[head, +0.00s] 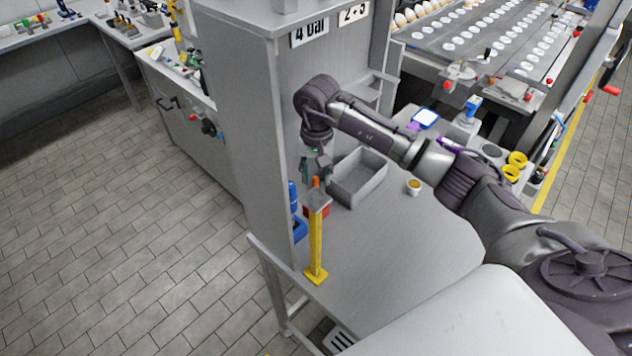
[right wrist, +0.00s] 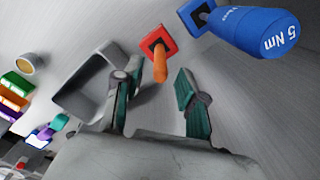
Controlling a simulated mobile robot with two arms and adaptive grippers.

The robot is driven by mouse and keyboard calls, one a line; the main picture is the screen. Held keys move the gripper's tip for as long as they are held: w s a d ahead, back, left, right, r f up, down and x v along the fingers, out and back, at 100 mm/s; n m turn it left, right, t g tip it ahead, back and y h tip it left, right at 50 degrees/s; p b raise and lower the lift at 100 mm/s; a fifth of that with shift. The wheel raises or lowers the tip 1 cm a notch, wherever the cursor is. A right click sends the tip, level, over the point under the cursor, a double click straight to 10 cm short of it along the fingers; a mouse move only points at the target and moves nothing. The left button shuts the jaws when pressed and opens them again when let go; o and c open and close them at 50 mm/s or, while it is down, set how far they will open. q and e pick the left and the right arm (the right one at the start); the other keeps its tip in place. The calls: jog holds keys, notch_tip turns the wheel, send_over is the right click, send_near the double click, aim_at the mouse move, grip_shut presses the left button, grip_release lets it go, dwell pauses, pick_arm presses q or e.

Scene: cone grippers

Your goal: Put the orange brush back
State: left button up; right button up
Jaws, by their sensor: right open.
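The orange brush (right wrist: 160,66) shows as an orange handle standing in the dark opening of a red square holder (right wrist: 158,42) in the right wrist view. In the head view the orange handle (head: 315,182) rises above the red holder (head: 308,211), which is partly hidden by a yellow post. The brush's lower part is hidden. My right gripper (head: 317,166) is open and empty, just above the handle. In the wrist view the right gripper's fingertips (right wrist: 157,73) are spread on either side of the handle's end, with gaps to both. My left gripper is not in view.
A yellow post (head: 316,245) stands at the table's front left. A blue tool marked 5 Nm (right wrist: 262,30) stands close to the holder. A grey open bin (head: 372,193) and a small cup (head: 414,187) are to the right. The front table surface (head: 390,262) is clear.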

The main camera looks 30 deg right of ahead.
notch_tip(320, 180, up, 10)
jog(key=b, duration=0.3)
jog(key=shift+f, duration=0.2)
